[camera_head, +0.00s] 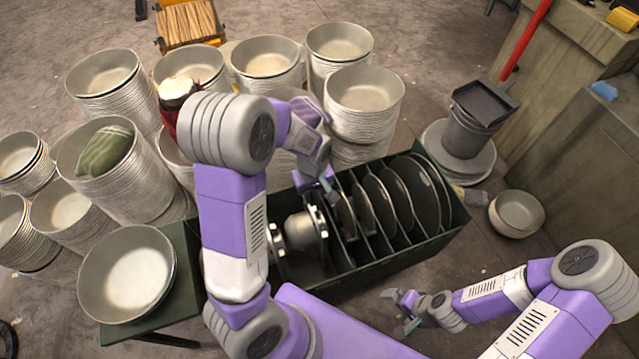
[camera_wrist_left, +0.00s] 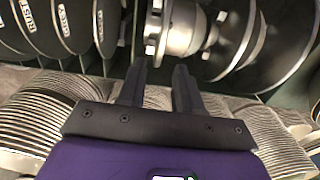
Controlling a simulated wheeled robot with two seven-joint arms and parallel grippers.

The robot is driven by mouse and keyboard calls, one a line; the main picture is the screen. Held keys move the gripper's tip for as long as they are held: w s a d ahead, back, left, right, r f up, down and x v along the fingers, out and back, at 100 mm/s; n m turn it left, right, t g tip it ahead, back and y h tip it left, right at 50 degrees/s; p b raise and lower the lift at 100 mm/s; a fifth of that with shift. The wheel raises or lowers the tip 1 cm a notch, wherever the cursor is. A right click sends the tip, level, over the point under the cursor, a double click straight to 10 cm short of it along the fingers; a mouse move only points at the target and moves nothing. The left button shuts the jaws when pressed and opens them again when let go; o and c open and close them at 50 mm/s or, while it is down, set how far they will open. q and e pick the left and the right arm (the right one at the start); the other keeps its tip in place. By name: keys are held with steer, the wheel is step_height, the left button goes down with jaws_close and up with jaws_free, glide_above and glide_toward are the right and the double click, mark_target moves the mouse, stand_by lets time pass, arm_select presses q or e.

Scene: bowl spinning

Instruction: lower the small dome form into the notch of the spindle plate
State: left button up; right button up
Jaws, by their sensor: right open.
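A small silver dome form (camera_head: 300,230) sits on its side in the dark green crate, with a lugged, flange-like end facing right. In the left wrist view a silver form with a similar lugged flange (camera_wrist_left: 178,28) is just beyond the fingertips. My left gripper (camera_head: 328,186) is over the crate, above and slightly right of the dome. In the left wrist view its two fingers (camera_wrist_left: 160,68) are apart with nothing between them. My right gripper (camera_head: 398,312) is open and empty in front of the crate, low at right. I cannot pick out the spindle plate or its notch.
The crate (camera_head: 395,262) holds several dark round plates (camera_head: 432,188) upright in slots. Stacks of metal bowls (camera_head: 365,105) crowd behind and left. A wide bowl (camera_head: 127,277) is at the crate's left. A loose bowl (camera_head: 517,213) is on the floor at right.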

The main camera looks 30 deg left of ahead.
mark_target(314, 215)
arm_select(q)
steer(key=f+b, duration=0.4)
steer(key=f, duration=0.1)
steer(key=f+b, duration=0.2)
steer(key=shift+s+f, duration=0.25)
steer(key=shift+f+b, duration=0.35)
steer(key=shift+f, duration=0.05)
steer(key=shift+f+b, duration=0.95)
steer(key=shift+f, duration=0.4)
stand_by(0.6)
jaws_close()
stand_by(0.3)
steer(key=shift+r, duration=0.25)
stand_by(1.5)
steer(key=shift+r+p, duration=1.3)
steer(key=shift+p, duration=0.1)
